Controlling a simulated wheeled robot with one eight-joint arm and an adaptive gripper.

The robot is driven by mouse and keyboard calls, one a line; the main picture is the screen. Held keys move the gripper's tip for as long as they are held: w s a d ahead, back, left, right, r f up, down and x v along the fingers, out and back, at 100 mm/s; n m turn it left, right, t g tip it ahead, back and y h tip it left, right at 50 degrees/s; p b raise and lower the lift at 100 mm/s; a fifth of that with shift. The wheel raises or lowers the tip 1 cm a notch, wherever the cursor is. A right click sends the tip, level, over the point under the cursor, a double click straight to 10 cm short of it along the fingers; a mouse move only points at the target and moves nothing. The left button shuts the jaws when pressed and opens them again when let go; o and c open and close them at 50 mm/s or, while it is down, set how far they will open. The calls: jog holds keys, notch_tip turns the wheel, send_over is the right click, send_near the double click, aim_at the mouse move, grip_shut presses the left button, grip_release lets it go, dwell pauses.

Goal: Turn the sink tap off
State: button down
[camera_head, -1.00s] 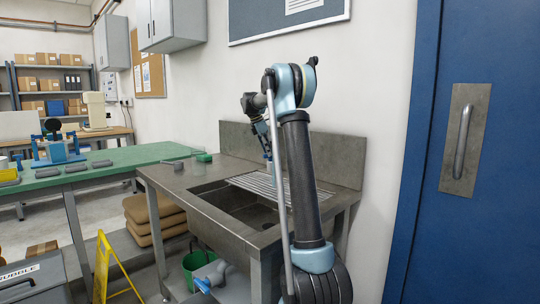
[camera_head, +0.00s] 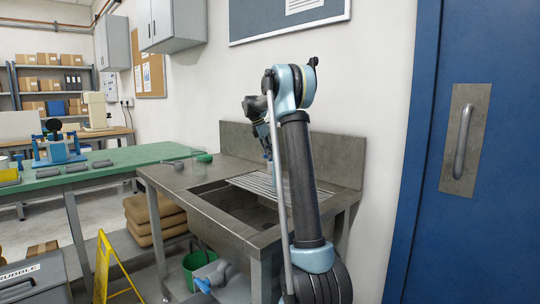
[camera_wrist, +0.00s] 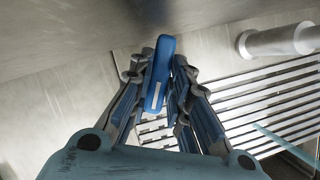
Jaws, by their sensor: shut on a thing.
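In the wrist view, a blue lever (camera_wrist: 162,60), which looks like the tap handle, stands between the two fingers of my gripper (camera_wrist: 163,64). The fingers are shut on it, one on each side, and its upper end sticks out past the fingertips. A pale metal cylinder (camera_wrist: 275,42) at the upper right looks like part of the tap; how it joins the lever cannot be seen. In the head view, my gripper (camera_head: 267,148) is low over the back of the steel sink (camera_head: 215,189). My arm hides the tap there.
A slatted drainer (camera_head: 262,183) lies beside the basin, below my gripper. The wall and steel splashback (camera_head: 338,158) are close behind. A green-topped bench (camera_head: 120,162) is on the left, and a blue door (camera_head: 500,100) on the right. A yellow floor sign (camera_head: 108,268) stands in front.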

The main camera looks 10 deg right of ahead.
jog(key=shift+w+m, duration=0.15)
jog(key=shift+m, duration=0.15)
jog(key=m+g, duration=0.2)
jog(key=m, duration=0.3)
jog(key=shift+w+m, duration=0.15)
jog(key=shift+m, duration=0.25)
jog(key=m+g+y, duration=0.1)
jog(key=m+g, duration=0.1)
jog(key=m, duration=0.2)
jog(key=shift+w+m, duration=0.1)
jog(key=shift+m, duration=0.3)
jog(key=c, duration=1.5)
grip_release()
jog(key=shift+r, duration=0.1)
jog(key=v, duration=1.1)
jog(key=shift+w+d+r, duration=0.1)
jog(key=shift+w+r, duration=0.15)
jog(key=shift+r, duration=0.05)
